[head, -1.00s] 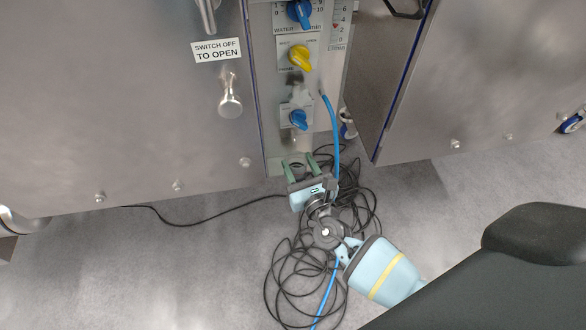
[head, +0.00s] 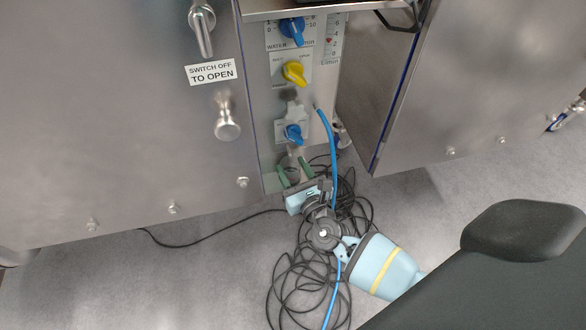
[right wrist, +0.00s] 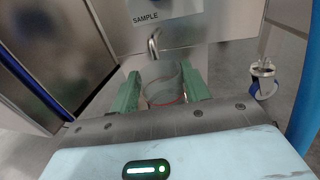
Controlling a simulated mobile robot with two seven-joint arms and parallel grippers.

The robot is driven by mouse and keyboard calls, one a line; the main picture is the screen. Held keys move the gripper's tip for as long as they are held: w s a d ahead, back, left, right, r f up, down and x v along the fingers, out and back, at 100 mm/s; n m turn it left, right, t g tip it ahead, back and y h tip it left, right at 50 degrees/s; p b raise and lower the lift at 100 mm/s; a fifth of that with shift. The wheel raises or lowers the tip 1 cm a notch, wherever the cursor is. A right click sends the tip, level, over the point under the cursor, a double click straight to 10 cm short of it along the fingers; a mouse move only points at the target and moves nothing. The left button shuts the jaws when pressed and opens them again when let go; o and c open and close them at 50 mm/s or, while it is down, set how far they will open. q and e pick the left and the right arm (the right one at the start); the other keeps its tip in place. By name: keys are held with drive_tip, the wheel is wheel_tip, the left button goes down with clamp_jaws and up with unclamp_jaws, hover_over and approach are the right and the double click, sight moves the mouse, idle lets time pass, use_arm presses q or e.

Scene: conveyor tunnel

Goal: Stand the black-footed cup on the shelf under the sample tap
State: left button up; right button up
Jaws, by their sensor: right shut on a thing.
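My right gripper (head: 295,171) is low in front of the machine's control panel, below the blue sample tap knob (head: 293,134). In the right wrist view its green fingers (right wrist: 163,92) are shut on a clear cup (right wrist: 164,84), with a reddish line near its lower part. The cup's foot is hidden behind the gripper body. The metal spout of the sample tap (right wrist: 154,42) is just beyond and above the cup, under the SAMPLE label. I cannot make out the shelf clearly. My left gripper is not in view.
A blue hose (head: 331,150) hangs close to the right of the gripper. Tangled black cables (head: 290,280) lie on the grey floor below. Steel cabinet panels stand left (head: 130,110) and right (head: 480,90) of the recess. A caster (right wrist: 263,80) is at the right.

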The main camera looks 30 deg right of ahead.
sight(295, 175)
drive_tip(key=shift+f, duration=0.35)
idle(0.4)
drive_tip(key=o, duration=1)
drive_tip(key=s+p, duration=0.1)
drive_tip(key=s, duration=0.3)
drive_tip(key=s+p, duration=0.1)
drive_tip(key=s, duration=0.2)
drive_tip(key=shift+a+p, duration=0.3)
drive_tip(key=shift+a, duration=0.05)
drive_tip(key=shift+s, duration=0.4)
